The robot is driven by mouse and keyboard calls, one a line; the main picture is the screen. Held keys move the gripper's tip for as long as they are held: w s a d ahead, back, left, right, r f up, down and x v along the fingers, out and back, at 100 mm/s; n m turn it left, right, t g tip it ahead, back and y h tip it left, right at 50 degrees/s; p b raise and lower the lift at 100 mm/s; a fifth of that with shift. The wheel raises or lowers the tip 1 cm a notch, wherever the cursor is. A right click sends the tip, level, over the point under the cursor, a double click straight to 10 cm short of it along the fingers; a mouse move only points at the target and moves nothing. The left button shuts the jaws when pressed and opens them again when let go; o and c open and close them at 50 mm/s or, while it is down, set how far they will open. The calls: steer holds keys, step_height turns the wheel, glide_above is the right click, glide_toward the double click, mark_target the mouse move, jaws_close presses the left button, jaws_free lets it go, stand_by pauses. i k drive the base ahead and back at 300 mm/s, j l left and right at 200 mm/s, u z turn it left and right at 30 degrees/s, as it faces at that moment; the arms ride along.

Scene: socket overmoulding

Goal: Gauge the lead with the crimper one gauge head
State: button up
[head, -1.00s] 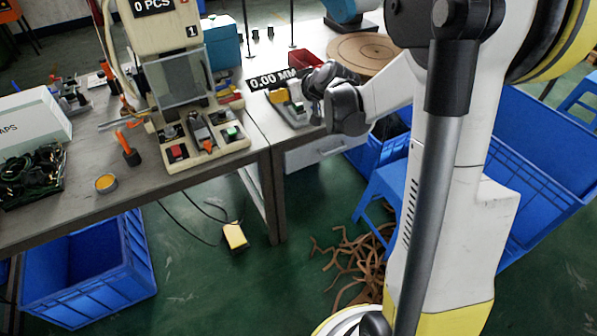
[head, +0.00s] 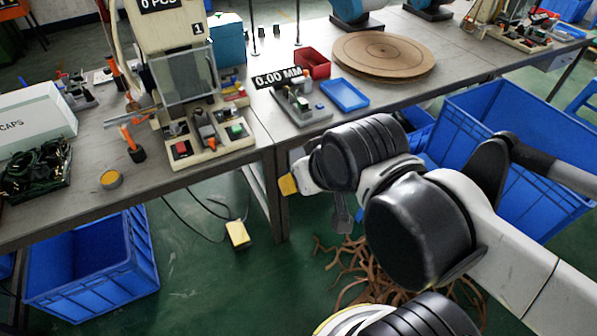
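Crimper one (head: 170,40) is the cream machine on the bench, marked 1 and with a display reading 0 PCS. The gauge head (head: 299,103) is a small grey fixture right of it, beneath a display reading 0.00 MM (head: 278,77). My gripper (head: 342,218) hangs in front of the bench's front edge, below and right of the gauge head and apart from it. It is small and partly hidden by my wrist, so I cannot tell whether it is open or holds anything. Dark coiled leads (head: 40,172) lie in a tray at the left; I see no separate lead at the gauge head.
A blue tray (head: 345,94), a red bin (head: 312,64) and a round brown board (head: 383,56) are on the bench right of the gauge head. Blue crates (head: 95,275) stand below. Brown strips (head: 360,270) and a yellow pedal (head: 238,234) lie on the floor.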

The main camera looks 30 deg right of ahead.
mark_target(305, 81)
steer(key=i+l, duration=0.55)
steer(key=i, duration=0.25)
